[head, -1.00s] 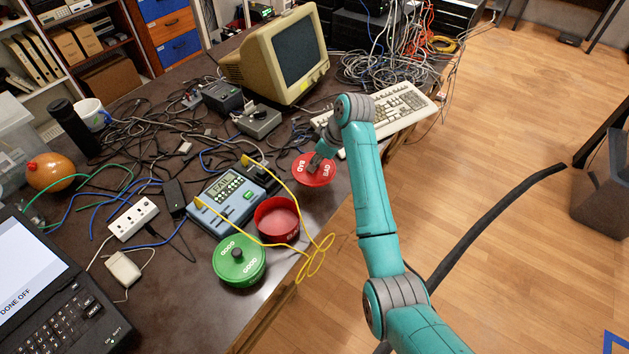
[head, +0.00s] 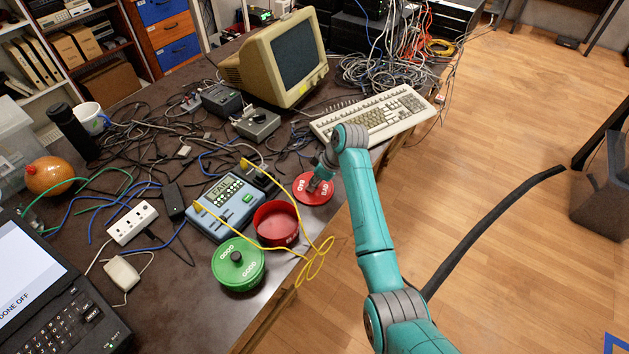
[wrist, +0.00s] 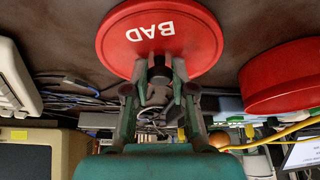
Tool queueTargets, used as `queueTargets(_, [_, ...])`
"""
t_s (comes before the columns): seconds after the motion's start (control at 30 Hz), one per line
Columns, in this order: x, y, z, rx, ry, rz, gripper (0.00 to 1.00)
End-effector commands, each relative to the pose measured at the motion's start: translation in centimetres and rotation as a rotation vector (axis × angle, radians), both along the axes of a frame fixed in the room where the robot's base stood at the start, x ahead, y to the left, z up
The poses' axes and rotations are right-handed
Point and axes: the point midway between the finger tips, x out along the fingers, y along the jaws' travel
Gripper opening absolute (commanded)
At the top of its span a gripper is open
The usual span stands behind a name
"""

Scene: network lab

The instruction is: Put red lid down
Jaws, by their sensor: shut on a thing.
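The red lid (head: 314,194), marked BAD, is low over or on the dark table, right of the open red container (head: 277,225); I cannot tell if it touches the table. In the head view it looks nearly flat. My gripper (head: 318,181) is shut on the lid's dark knob. In the wrist view the fingers (wrist: 160,85) close around the knob, with the red lid (wrist: 160,38) beyond them. The red container (wrist: 285,78) shows at the right there, apart from the lid. The green container with its GOOD lid (head: 238,263) stands nearer the front.
A cable tester (head: 228,205) showing FAIL stands left of the red container. A yellow cable (head: 318,262) loops over the table's front edge. A keyboard (head: 375,115) and a monitor (head: 275,57) stand behind the lid. Tangled cables cover the table's middle.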

Motion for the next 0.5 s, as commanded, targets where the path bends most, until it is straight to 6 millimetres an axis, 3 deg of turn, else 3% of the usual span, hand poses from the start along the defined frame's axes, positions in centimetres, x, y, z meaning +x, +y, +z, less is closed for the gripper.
queueTargets(0.03, [-0.01,0.00,-0.08,0.000,0.000,0.000,0.30])
queueTargets(0.1, [-0.01,0.00,-0.06,0.000,0.000,0.000,0.47])
queueTargets(0.13, [-0.01,0.00,-0.06,0.000,0.000,0.000,0.50])
queueTargets(0.5, [0.00,-0.03,0.38,0.000,-0.001,0.000,0.50])
